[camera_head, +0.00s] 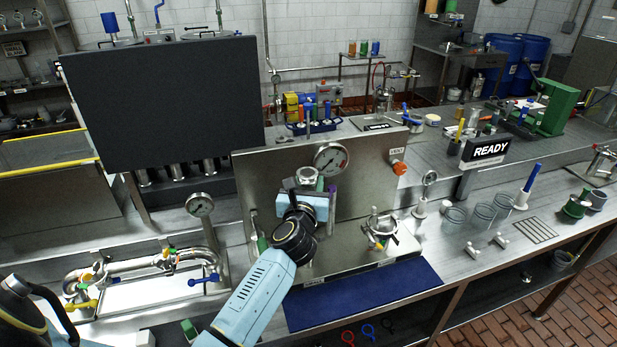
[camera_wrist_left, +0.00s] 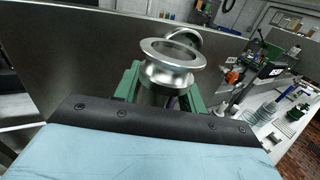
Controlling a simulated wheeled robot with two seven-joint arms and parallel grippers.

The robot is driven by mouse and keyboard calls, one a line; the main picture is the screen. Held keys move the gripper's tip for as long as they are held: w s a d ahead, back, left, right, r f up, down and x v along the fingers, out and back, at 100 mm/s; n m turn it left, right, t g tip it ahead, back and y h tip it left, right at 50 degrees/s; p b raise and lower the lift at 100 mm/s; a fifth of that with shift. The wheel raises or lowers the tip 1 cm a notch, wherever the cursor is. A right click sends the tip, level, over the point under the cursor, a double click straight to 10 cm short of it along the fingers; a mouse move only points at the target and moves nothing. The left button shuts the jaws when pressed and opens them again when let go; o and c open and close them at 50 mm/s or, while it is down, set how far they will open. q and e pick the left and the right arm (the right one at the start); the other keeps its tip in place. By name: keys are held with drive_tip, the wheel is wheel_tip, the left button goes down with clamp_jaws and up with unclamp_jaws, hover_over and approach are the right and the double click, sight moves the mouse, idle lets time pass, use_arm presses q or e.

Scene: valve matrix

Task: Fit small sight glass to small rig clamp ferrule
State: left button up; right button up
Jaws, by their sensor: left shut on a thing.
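I cannot pick out the small clamp ferrule; my gripper hides part of the rig. My right gripper is not in view.
A clamp assembly (camera_head: 380,228) with coloured handles stands on the rig base, right of my gripper. An orange knob (camera_head: 399,168) sticks out at the panel's right. A blue mat (camera_head: 365,295) lies clear in front. Clear cups (camera_head: 482,216) stand on the right bench.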

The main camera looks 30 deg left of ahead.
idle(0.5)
use_arm(q)
drive_tip(key=shift+f, duration=0.5)
drive_tip(key=shift+f+b, duration=2.65)
drive_tip(key=shift+f, duration=0.3)
drive_tip(key=o, duration=1.3)
drive_tip(key=shift+c, duration=0.2)
drive_tip(key=shift+s+d, duration=0.1)
